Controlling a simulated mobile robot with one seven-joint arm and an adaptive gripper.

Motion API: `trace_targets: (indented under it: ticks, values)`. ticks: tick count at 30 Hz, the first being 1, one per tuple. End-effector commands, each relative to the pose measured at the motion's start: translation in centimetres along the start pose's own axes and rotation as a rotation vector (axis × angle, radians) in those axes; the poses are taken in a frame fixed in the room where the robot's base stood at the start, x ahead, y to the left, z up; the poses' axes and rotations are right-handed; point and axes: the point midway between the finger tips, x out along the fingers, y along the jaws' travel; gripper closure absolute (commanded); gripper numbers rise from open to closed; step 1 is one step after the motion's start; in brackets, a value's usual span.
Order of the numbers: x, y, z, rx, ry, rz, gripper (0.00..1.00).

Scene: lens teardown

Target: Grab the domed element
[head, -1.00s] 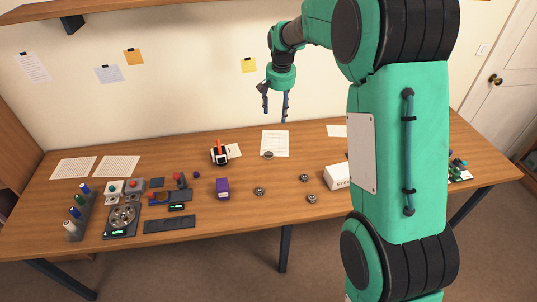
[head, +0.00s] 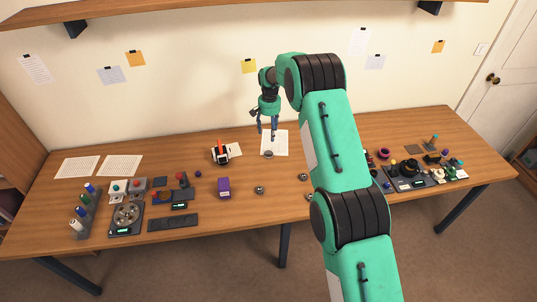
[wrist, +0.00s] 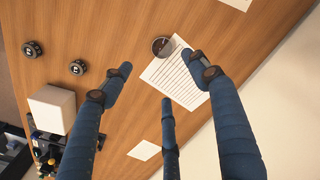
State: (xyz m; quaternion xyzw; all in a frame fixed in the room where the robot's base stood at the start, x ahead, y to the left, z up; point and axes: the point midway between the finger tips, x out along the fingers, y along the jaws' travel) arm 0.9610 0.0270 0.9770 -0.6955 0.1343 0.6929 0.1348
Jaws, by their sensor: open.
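A small round dark-rimmed piece (head: 268,154) lies at the near edge of a white paper sheet. It also shows in the wrist view (wrist: 161,46), with a greyish face inside its rim. Two similar small round pieces show in the wrist view, one at the far left (wrist: 32,49) and one nearer the middle (wrist: 78,67). They are too small to tell which is domed. My gripper (head: 267,132) is open and empty, with its blue fingers pointing down above the table near the paper. In the wrist view its fingers (wrist: 162,88) are spread apart, touching nothing.
The lined paper sheet (wrist: 172,78) lies under the fingers. A white box (wrist: 52,108) stands to the left in the wrist view. My arm hides part of the table.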

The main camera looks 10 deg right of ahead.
Motion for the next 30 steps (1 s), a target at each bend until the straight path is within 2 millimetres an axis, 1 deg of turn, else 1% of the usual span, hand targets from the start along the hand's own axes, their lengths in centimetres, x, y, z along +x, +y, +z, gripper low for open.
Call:
trace_targets:
  ticks: [3,14,17,20,23,30]
  values:
    - [0.6,-0.1,-0.2,0.003,-0.003,0.001,0.4]
    - [0.8,-0.1,-0.2,0.003,-0.004,0.002,0.4]
    - [1.1,-0.1,-0.1,0.003,-0.005,0.002,0.4]
    - [1.9,-0.1,-0.1,0.003,-0.006,0.003,0.4]
    - [3.1,-0.1,-0.1,0.003,-0.006,0.003,0.4]
    - [6.7,-0.1,-0.1,0.003,-0.005,0.002,0.4]
